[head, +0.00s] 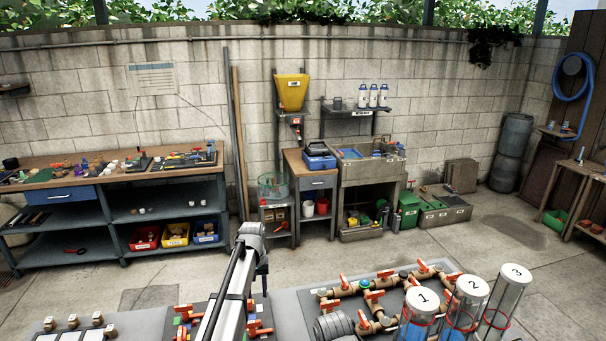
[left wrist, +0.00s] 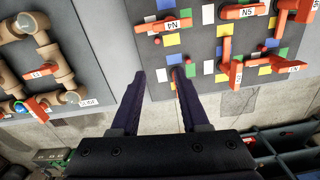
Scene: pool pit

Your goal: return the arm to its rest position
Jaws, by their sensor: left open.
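My left arm (head: 232,292) reaches in from the bottom of the head view, with its wrist raised above the bench. My left gripper (head: 263,278) hangs from the wrist, mostly hidden behind the arm. In the left wrist view my left gripper (left wrist: 160,74) is open, its two dark fingers apart with nothing held between them. The fingers lie over the edge of a grey board (left wrist: 194,45) with coloured squares and orange handles. I cannot tell how high they are above it. My right gripper is not in view.
A pipe board (head: 378,290) with orange valves lies right of the arm. Clear tubes numbered 1 (head: 417,318), 2 (head: 464,308) and 3 (head: 507,297) stand at the bench's right. Small fittings (head: 75,322) lie at the left. Open floor (head: 340,255) lies beyond the bench.

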